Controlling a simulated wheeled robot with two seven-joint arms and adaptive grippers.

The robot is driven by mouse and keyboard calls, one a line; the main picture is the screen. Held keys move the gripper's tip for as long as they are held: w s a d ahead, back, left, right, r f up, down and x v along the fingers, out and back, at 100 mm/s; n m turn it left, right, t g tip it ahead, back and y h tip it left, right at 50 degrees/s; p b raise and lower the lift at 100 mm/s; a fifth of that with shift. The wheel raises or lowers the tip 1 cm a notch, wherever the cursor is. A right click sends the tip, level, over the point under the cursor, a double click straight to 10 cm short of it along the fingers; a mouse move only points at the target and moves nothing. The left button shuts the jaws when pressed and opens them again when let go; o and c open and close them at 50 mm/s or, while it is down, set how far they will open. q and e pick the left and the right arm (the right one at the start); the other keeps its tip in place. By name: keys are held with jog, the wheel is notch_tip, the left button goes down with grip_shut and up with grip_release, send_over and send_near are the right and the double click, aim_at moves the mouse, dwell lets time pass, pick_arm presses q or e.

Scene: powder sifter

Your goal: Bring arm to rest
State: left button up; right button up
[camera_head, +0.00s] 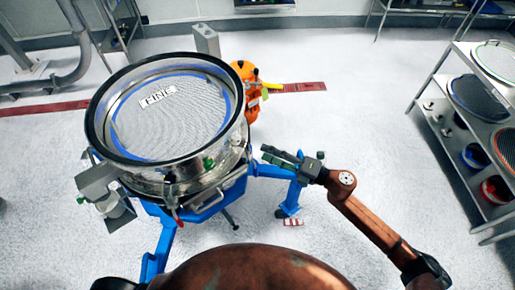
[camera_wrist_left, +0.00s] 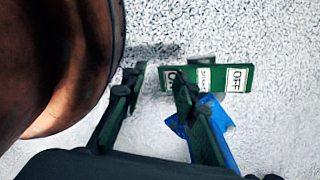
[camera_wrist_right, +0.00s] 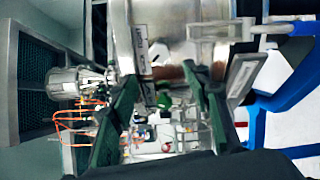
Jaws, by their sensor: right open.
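My right gripper (camera_head: 266,155) is at the right side of the powder sifter (camera_head: 178,187) in the head view, with its arm coming from the lower right. In the right wrist view, the gripper's green fingers (camera_wrist_right: 160,80) are apart, with nothing visibly held between them. A metal cylinder with a label lies beyond them. My left gripper does not show clearly in the head view. In the left wrist view, its fingers (camera_wrist_left: 156,80) are apart. A green plate with ON and OFF labels (camera_wrist_left: 218,79) lies beyond them, partly hidden by one finger.
The sifter has a round screen marked FINE (camera_head: 170,118) and a blue stand (camera_head: 160,240). An orange object (camera_head: 247,92) is behind it. A metal rack (camera_head: 437,110) with round screens stands at the right. Open floor (camera_head: 345,130) lies between the sifter and rack.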

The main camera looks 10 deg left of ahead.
jog(key=shift+s+d, duration=0.15)
jog(key=shift+d, duration=0.4)
